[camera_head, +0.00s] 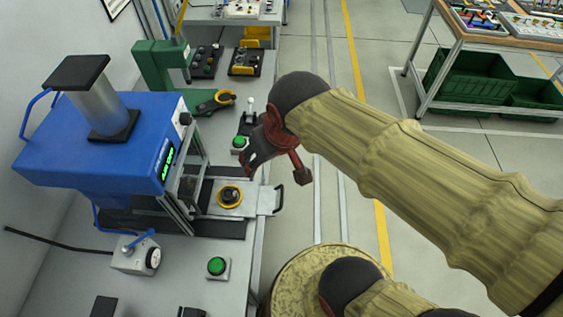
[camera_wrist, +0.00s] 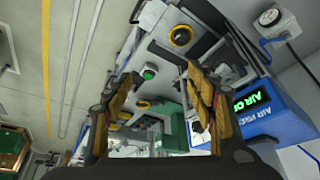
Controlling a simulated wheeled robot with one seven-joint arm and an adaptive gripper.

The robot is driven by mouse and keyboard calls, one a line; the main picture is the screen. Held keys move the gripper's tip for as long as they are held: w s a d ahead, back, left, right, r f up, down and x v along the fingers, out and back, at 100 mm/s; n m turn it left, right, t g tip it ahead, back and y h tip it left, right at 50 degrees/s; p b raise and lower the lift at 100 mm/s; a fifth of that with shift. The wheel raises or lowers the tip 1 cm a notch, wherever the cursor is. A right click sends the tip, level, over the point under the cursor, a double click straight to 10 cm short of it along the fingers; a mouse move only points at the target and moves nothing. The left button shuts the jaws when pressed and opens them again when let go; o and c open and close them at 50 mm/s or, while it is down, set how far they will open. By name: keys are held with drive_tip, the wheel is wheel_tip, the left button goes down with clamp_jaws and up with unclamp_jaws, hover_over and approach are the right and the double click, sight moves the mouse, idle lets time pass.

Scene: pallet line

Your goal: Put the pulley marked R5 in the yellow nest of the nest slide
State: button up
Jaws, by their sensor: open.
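The nest slide (camera_head: 250,205) is a pale plate pulled out at the front of the blue press. The yellow nest (camera_head: 230,196) is a yellow ring on it with a dark and grey centre; it also shows in the wrist view (camera_wrist: 181,36). I cannot tell whether anything sits in it. My gripper (camera_head: 277,172) hangs above and just behind the slide in the head view, near the bench's right edge. In the wrist view its two fingers (camera_wrist: 160,95) are wide apart with nothing between them. I cannot make out any pulley marked R5.
The blue press (camera_head: 95,150) stands left of the slide. Green buttons (camera_head: 217,266) sit on both sides of it. A yellow and black tool (camera_head: 215,102), a green machine (camera_head: 160,65) and dark trays (camera_head: 244,62) stand farther back.

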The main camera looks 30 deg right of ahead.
drive_tip(key=shift+t, duration=0.4)
drive_tip(key=s, duration=0.1)
drive_tip(key=s+d+r, duration=0.1)
drive_tip(key=s, duration=0.2)
drive_tip(key=shift+s+d+r, duration=0.2)
drive_tip(key=shift+s+r, duration=0.15)
drive_tip(key=shift+r, duration=0.05)
wheel_tip(320, 180, down, 5)
drive_tip(key=b, duration=0.4)
drive_tip(key=shift+r+b, duration=0.15)
drive_tip(key=shift+b, duration=0.25)
drive_tip(key=shift+c, duration=0.4)
